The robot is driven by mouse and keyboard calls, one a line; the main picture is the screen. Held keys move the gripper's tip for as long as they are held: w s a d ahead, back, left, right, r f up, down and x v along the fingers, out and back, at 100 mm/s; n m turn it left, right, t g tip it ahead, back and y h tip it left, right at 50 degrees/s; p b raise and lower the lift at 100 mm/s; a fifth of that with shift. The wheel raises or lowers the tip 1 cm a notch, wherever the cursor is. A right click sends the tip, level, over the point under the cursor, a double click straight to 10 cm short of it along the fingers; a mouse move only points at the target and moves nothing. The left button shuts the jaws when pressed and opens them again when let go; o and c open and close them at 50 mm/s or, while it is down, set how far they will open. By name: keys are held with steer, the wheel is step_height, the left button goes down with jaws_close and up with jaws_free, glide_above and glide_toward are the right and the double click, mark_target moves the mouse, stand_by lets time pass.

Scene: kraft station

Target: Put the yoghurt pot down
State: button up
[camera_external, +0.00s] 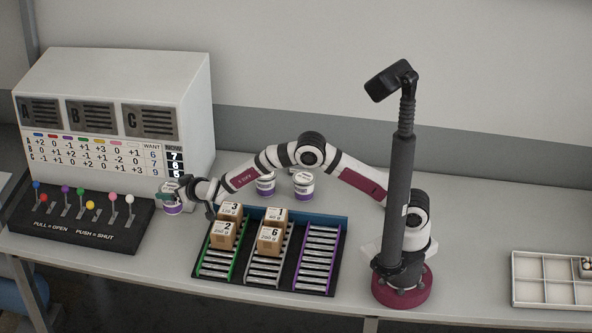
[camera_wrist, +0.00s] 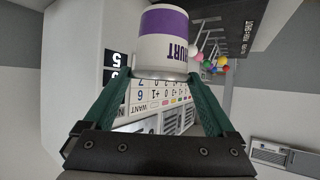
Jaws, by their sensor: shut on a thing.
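A white yoghurt pot with a purple band (camera_external: 172,209) is in my gripper (camera_external: 170,191), at the right end of the lever board. In the wrist view the pot (camera_wrist: 163,42) sits between the tips of my gripper's green fingers (camera_wrist: 163,76), which are shut on it. The pot's printed letters are upside down in that view. I cannot tell whether its base touches the table. Two similar pots stand on the table behind the roller rack, one on the left (camera_external: 265,186) and one on the right (camera_external: 303,184), partly below my arm.
A lever board (camera_external: 90,225) with several coloured knobs lies in front of a white cabinet (camera_external: 130,85) with a number chart. A roller rack (camera_external: 318,262) holds several numbered cartons (camera_external: 270,240); its purple-edged lane is empty. A divided tray (camera_external: 540,285) is far right.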

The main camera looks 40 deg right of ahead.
step_height(320, 180, up, 27)
steer(key=s+d+f+m+g+h, duration=0.1)
steer(key=d+m+h, duration=0.3)
steer(key=d, duration=0.9)
steer(key=d+f+m+h, duration=0.2)
steer(key=d+m+h, duration=0.25)
steer(key=d, duration=0.75)
steer(key=s+d+r+m+g+h, duration=0.1)
steer(key=s+d+m+g+h, duration=0.15)
steer(key=s+d, duration=0.4)
steer(key=s+d+r+m+g+h, duration=0.1)
steer(key=s+d+m+g, duration=0.25)
steer(key=d, duration=0.65)
steer(key=s+d+m+g+h, duration=0.25)
steer(key=s+d+m, duration=0.2)
steer(key=d, duration=0.35)
steer(key=shift+n, duration=0.5)
steer(key=f, duration=3.5)
steer(key=shift+s+a+f, duration=0.1)
steer(key=shift+s+f, duration=0.1)
steer(key=shift+f, duration=0.2)
steer(key=o, duration=1.2)
steer(key=shift+f, duration=0.1)
